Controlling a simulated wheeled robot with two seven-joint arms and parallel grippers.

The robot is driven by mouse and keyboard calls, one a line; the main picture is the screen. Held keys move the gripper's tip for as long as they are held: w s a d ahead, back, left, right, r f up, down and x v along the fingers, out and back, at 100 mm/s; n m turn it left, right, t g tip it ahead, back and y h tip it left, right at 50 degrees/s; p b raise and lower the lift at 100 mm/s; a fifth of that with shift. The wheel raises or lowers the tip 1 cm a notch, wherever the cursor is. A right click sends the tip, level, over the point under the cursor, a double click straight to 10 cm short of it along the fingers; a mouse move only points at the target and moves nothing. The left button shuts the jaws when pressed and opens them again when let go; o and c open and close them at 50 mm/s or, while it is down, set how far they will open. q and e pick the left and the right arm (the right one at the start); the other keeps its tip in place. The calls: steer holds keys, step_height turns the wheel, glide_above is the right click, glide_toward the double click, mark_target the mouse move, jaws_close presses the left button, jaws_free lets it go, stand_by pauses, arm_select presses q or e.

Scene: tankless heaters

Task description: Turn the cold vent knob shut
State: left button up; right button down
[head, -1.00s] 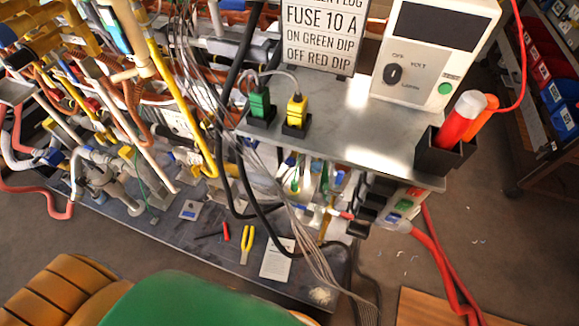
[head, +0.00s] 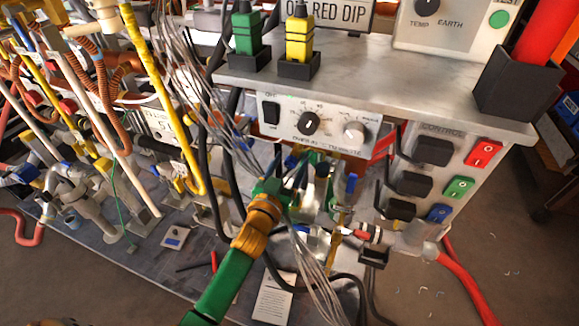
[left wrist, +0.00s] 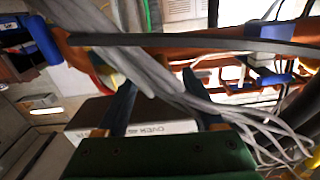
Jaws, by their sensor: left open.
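I cannot tell for sure which part is the cold vent knob. Small valve fittings with blue parts (head: 351,184) and a brass-coloured stem sit under the shelf, right of my left gripper (head: 285,172). That gripper reaches in among the pipes and grey cables, and cables partly hide it. In the left wrist view its two dark blue fingers (left wrist: 158,82) stand apart, with no held object visible. Grey cables cross in front of them, and a box with a white lettered face (left wrist: 165,128) lies beyond. My right gripper is not in view.
A metal shelf (head: 390,75) overhangs the fittings. Below it is a panel with a black dial (head: 308,123) and a white dial (head: 354,132). A control box (head: 440,170) with coloured switches stands at the right. Loose grey cables (head: 318,278) hang close to my left arm.

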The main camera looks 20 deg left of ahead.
arm_select(q)
jaws_close()
stand_by(0.4)
steer(key=m+p, duration=0.1)
steer(key=m, duration=0.4)
steer(key=m+p, duration=0.1)
steer(key=m, duration=1.1)
steer(key=shift+m, duration=0.4)
steer(key=m, duration=0.6)
stand_by(0.4)
